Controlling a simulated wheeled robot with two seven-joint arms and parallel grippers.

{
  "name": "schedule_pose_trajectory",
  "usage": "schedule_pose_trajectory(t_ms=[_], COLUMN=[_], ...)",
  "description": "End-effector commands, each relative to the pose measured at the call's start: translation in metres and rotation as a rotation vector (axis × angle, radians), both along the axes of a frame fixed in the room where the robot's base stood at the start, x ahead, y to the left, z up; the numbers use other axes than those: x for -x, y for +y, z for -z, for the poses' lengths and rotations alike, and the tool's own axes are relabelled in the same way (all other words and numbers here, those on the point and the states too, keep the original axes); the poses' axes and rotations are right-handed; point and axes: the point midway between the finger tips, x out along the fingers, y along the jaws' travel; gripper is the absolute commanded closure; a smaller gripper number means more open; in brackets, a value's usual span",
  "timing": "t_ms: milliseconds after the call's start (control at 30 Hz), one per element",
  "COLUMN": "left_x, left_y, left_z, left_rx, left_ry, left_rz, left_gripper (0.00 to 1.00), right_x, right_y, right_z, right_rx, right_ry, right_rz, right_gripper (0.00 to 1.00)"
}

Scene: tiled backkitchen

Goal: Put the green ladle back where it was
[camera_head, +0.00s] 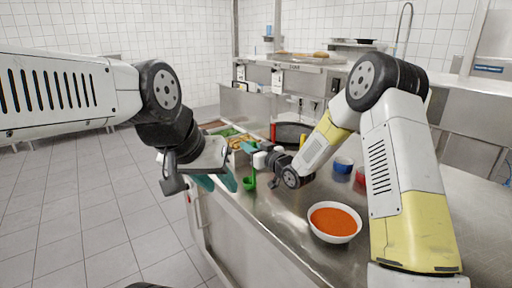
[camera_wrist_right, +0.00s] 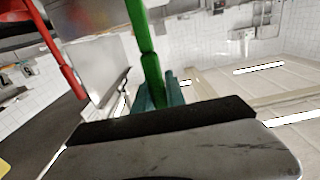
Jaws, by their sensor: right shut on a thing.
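The green ladle (camera_head: 249,183) hangs upright from my right gripper (camera_head: 250,150), bowl down, beside the counter's left edge in the head view. My right gripper is shut on its handle. In the right wrist view the green handle (camera_wrist_right: 148,55) passes between the teal fingertips (camera_wrist_right: 158,97); the ladle's bowl is hidden there. My left gripper (camera_head: 218,180), with teal fingers, is close to the left of the ladle, in front of the counter's edge. I see nothing held in it, and its finger gap is unclear.
A white bowl of orange soup (camera_head: 334,222) stands on the steel counter (camera_head: 285,230). A blue container (camera_head: 343,165) and a red one (camera_head: 361,176) stand behind it. A red handle (camera_head: 273,132) rises near a dark round pan (camera_head: 291,132). Trays of food (camera_head: 238,140) lie beyond the grippers.

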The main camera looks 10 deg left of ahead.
Motion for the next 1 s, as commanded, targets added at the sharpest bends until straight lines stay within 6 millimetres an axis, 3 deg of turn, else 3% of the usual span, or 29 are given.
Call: schedule_pose_trajectory(t_ms=[333, 367, 467, 833, 1000], left_x=[0.000, 0.000, 0.000, 0.000, 0.000], left_y=[0.000, 0.000, 0.000, 0.000, 0.000], left_z=[0.000, 0.000, 0.000, 0.000, 0.000], left_rx=[0.000, 0.000, 0.000, 0.000, 0.000], left_ry=[0.000, 0.000, 0.000, 0.000, 0.000], left_rz=[0.000, 0.000, 0.000, 0.000, 0.000], left_gripper=[0.64, 0.64, 0.64, 0.64, 0.64], right_x=[0.000, 0.000, 0.000, 0.000, 0.017], right_y=[0.000, 0.000, 0.000, 0.000, -0.019], right_z=[0.003, 0.003, 0.003, -0.001, 0.000], right_rx=[0.000, 0.000, 0.000, -0.001, 0.000], right_ry=[-0.001, -0.001, -0.001, -0.004, 0.000], right_rz=[0.000, 0.000, 0.000, 0.001, 0.004], right_gripper=[1.00, 0.80, 0.62, 0.62, 0.62])
